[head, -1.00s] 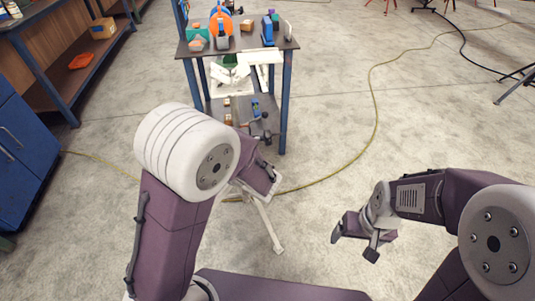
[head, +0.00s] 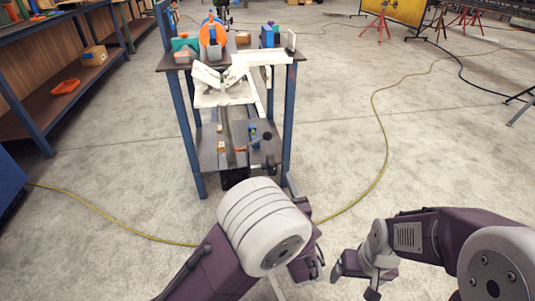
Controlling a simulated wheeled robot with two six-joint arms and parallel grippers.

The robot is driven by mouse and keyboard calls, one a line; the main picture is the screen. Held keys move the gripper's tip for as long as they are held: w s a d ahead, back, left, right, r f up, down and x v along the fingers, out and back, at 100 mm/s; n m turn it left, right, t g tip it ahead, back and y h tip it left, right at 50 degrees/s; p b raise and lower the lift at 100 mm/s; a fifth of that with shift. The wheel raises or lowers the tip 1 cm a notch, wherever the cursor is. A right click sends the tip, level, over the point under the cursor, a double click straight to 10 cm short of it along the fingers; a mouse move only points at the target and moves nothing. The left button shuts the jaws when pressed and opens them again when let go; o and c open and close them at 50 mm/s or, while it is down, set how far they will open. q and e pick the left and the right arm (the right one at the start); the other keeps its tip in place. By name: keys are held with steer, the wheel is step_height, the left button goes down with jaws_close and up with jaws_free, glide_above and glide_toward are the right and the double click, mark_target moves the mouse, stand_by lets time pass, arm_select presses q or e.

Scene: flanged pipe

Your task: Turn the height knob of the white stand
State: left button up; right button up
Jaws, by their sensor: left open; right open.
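White parts with a V-shaped top (head: 222,79), which look like the white stand, show in front of the workbench. My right gripper (head: 354,279) is open and empty, just right of the left one. Neither visibly touches the stand.
A blue-legged workbench (head: 172,62) stands ahead, with an orange ring (head: 213,32) and boxes on top. Shelving with an orange tray (head: 65,87) and a cardboard box (head: 94,55) is at the left. A yellow hose (head: 378,150) crosses the floor.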

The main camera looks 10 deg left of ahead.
mark_target(272, 159)
arm_select(q)
steer(key=shift+w+a, duration=0.1)
steer(key=shift+w, duration=0.05)
steer(key=b+x, duration=0.3)
steer(key=x, duration=0.4)
steer(key=shift+w+a+f+b, duration=0.1)
steer(key=shift+w+b, duration=0.2)
steer(key=shift+b, duration=0.1)
steer(key=shift+w+a, duration=0.1)
steer(key=shift+w, duration=0.3)
jaws_close()
steer(key=shift+r+p, duration=0.35)
steer(key=shift+p, duration=0.2)
steer(key=g+h+p, duration=0.1)
steer(key=g+p, duration=0.1)
steer(key=p, duration=0.5)
steer(key=g+h+p, duration=0.1)
steer(key=g+p, duration=0.2)
steer(key=p, duration=0.4)
steer(key=w+g+p, duration=0.1)
steer(key=g+p, duration=0.2)
steer(key=p, duration=0.4)
steer(key=shift+a+f+h, duration=0.2)
steer(key=shift+h, duration=0.2)
steer(key=shift+f+g+p, duration=0.3)
steer(key=shift+g+p, duration=0.2)
steer(key=shift+p, duration=0.2)
